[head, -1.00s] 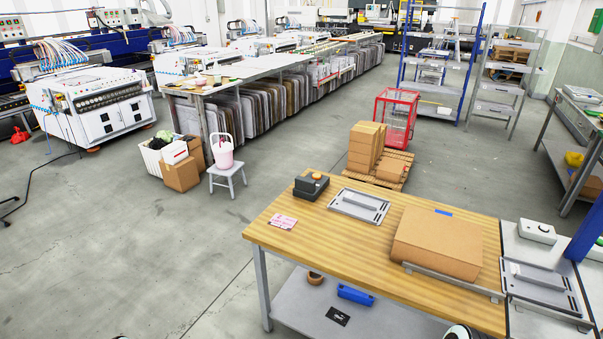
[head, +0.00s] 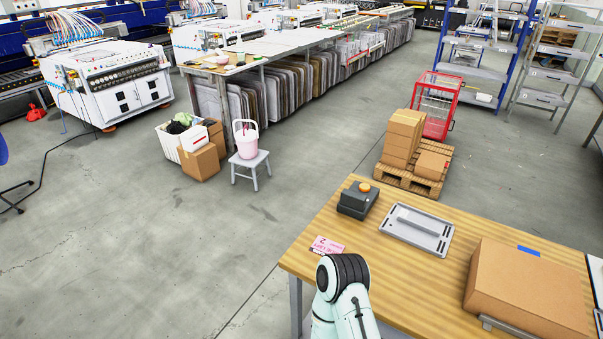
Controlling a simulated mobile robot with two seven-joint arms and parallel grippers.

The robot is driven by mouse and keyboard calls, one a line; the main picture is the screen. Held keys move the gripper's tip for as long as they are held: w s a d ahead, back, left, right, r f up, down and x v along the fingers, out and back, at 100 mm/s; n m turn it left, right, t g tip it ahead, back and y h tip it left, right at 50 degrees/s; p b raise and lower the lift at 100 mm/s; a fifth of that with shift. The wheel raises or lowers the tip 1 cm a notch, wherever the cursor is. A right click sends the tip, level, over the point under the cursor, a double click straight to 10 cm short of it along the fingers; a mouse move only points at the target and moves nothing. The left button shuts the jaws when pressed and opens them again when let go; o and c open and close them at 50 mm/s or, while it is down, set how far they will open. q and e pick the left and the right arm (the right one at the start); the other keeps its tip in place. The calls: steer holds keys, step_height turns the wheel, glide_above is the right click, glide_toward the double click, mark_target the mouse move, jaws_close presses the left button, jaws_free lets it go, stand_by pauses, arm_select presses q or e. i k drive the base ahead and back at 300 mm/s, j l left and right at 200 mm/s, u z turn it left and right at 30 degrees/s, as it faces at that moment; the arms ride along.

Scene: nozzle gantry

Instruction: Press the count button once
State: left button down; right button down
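A dark grey box (head: 357,201) with a round orange button (head: 365,187) on its top stands near the far left corner of the wooden table (head: 375,265). It is the only push button I can make out on the table, and any lettering on it is too small to read. A pale arm link of mine with a black ribbed joint rises at the bottom, in front of the table's left part. Neither of my grippers shows in the head view. Nothing is seen touching the button.
A pink card (head: 327,246) lies near the table's left edge. A grey metal tray (head: 417,231) lies right of the button box, and a large cardboard box (head: 528,289) stands further right. A white stool (head: 250,166) with a pink bucket stands on open floor beyond.

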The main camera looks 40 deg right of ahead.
mark_target(364, 187)
steer(key=i+j+u, duration=0.15)
steer(key=i+u, duration=0.15)
steer(key=i, duration=0.45)
steer(key=i+u, duration=0.25)
steer(key=i, duration=0.45)
steer(key=i+l+z, duration=0.1)
steer(key=i+z, duration=0.7)
steer(key=i+j+z, duration=0.2)
steer(key=i+z, duration=0.15)
steer(key=i+l+z, duration=0.15)
steer(key=i+z, duration=0.55)
steer(key=z, duration=0.25)
steer(key=i+j+z, duration=0.1)
steer(key=i+z, duration=0.35)
steer(key=i+l+z, duration=0.1)
steer(key=z, duration=0.3)
steer(key=i+z, duration=0.45)
steer(key=z, duration=0.3)
steer(key=i+j+z, duration=0.1)
steer(key=z, duration=0.25)
steer(key=i+j+z, duration=0.1)
steer(key=i+z, duration=0.2)
steer(key=i+j+z, duration=0.15)
steer(key=i+z, duration=0.15)
